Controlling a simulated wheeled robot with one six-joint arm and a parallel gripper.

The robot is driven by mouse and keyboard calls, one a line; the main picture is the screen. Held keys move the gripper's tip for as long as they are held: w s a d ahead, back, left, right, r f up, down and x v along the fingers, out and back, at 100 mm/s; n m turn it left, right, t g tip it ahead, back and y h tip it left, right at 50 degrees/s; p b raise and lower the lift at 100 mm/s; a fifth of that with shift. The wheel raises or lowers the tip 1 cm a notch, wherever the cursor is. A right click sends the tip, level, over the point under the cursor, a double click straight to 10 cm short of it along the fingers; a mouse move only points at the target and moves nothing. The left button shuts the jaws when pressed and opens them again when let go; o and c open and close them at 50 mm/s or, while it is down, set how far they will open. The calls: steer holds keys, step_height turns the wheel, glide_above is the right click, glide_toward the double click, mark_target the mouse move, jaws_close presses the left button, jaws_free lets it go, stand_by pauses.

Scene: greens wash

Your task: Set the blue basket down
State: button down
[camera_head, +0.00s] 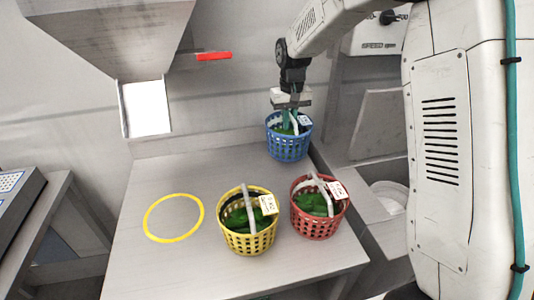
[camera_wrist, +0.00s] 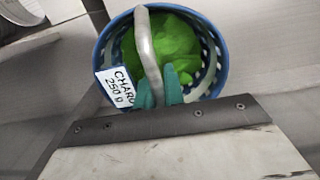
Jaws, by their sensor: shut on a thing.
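The blue basket (camera_head: 288,148) holds green leaves and has a grey handle and a white label. In the head view it is at the back right of the table, by the table's right edge. My gripper (camera_head: 289,118) is above it, its teal fingers shut on the handle. In the wrist view, the blue basket (camera_wrist: 222,62) shows from above with the handle running to the fingertips (camera_wrist: 160,88). The label reads "CHARD 250 g", partly cut off. I cannot tell whether its base touches the table.
A yellow basket (camera_head: 240,240) and a red basket (camera_head: 322,226), both with greens, stand at the front right of the table (camera_head: 165,185). A yellow ring (camera_head: 147,222) is marked on the left. A sink area lies right of the table. A metal hood or chute (camera_head: 110,45) hangs above the left.

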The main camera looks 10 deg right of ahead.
mark_target(288, 133)
steer(key=shift+a+f, duration=0.1)
steer(key=shift+f, duration=2.95)
steer(key=c, duration=1.5)
jaws_free()
steer(key=shift+f, duration=0.15)
